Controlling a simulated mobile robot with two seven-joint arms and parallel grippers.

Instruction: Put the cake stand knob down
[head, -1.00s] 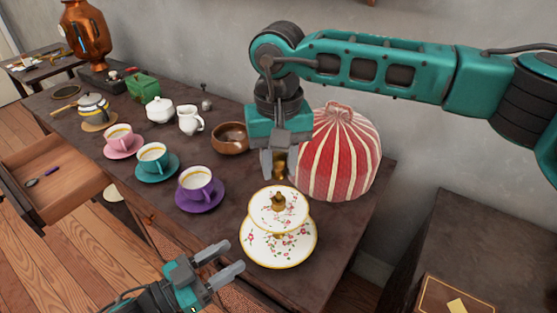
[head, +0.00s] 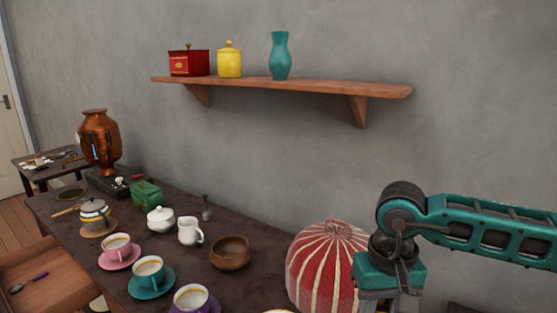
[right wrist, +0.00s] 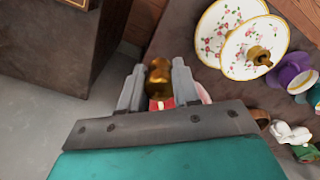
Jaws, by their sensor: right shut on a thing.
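My right gripper (right wrist: 158,88) is shut on the brass cake stand knob (right wrist: 158,72), seen between its fingers in the right wrist view. In the head view this gripper (head: 388,304) is in front of the right side of the red striped cosy (head: 318,262), its fingertips cut off by the bottom edge. The two-tier white floral cake stand (right wrist: 212,38) stands on the dark table, to the right of the gripper in the right wrist view. A brass fitting (right wrist: 258,54) is at its upper plate's centre. Only the stand's rim (head: 278,311) shows in the head view. My left gripper is out of view.
Pink, teal and purple cups, a white creamer (head: 190,231), a sugar bowl (head: 160,220) and a wooden bowl (head: 230,252) stand on the table. A wall shelf (head: 285,86) holds a red box, yellow jar and teal vase. A dark cabinet (right wrist: 60,50) is across a gap.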

